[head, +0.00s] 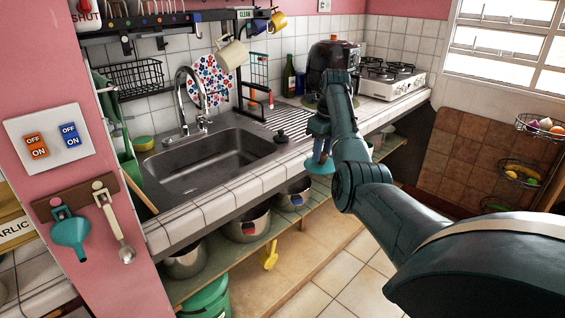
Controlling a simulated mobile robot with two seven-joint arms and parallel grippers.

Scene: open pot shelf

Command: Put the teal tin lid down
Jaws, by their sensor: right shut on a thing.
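The teal tin lid (318,167) is in the head view, just below my right gripper (321,150), in front of the counter edge. My right gripper points down and is shut on the lid. The lid looks roughly level with the open pot shelf (232,240) under the counter; I cannot tell whether it touches the shelf. My arm hides the shelf's far part and some of the floor. My left gripper is not in view.
Steel pots (246,226) stand on the shelf to the left of the lid, with another pot (293,194) close beside it. A sink (213,160) and a tiled counter (230,198) lie above. A green bucket (208,298) stands below. The tiled floor (335,278) in front is clear.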

